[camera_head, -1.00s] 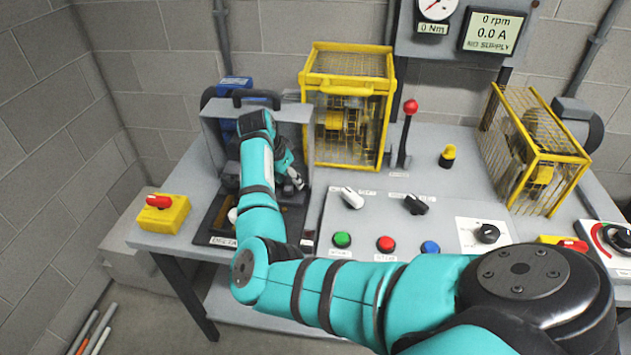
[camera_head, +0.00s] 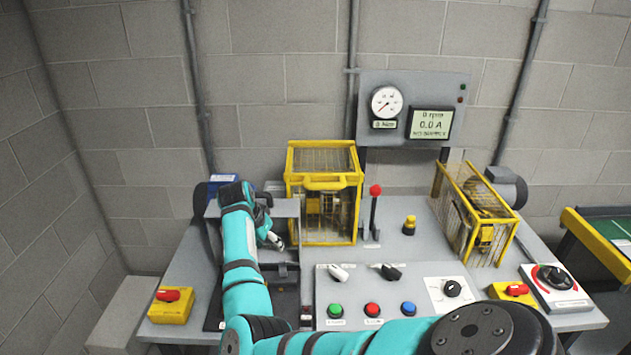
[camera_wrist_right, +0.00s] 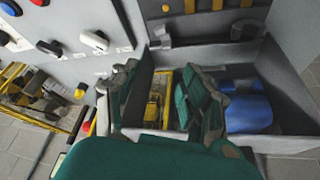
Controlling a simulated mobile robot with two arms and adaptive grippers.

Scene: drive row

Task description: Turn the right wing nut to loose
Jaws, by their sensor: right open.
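My right arm reaches across the bench in the head view. Its gripper (camera_head: 272,238) is over the grey open-topped housing (camera_head: 287,207) at the bench's left. In the right wrist view the gripper (camera_wrist_right: 160,80) has its two fingers spread apart, with nothing held between them. Two small grey fittings, one at the left (camera_wrist_right: 160,38) and one at the right (camera_wrist_right: 246,29), show beyond the fingers. They may be the wing nuts, but I cannot tell for sure. In the head view the arm hides much of the housing. My left gripper is not in view.
A blue motor (camera_wrist_right: 248,113) lies beside the fingers. A yellow cage (camera_head: 322,183) stands right of the housing, with a red-knobbed lever (camera_head: 375,205) beyond. Coloured buttons (camera_head: 372,310) and switches are in front. A yellow switch box (camera_head: 171,306) sits at the left edge.

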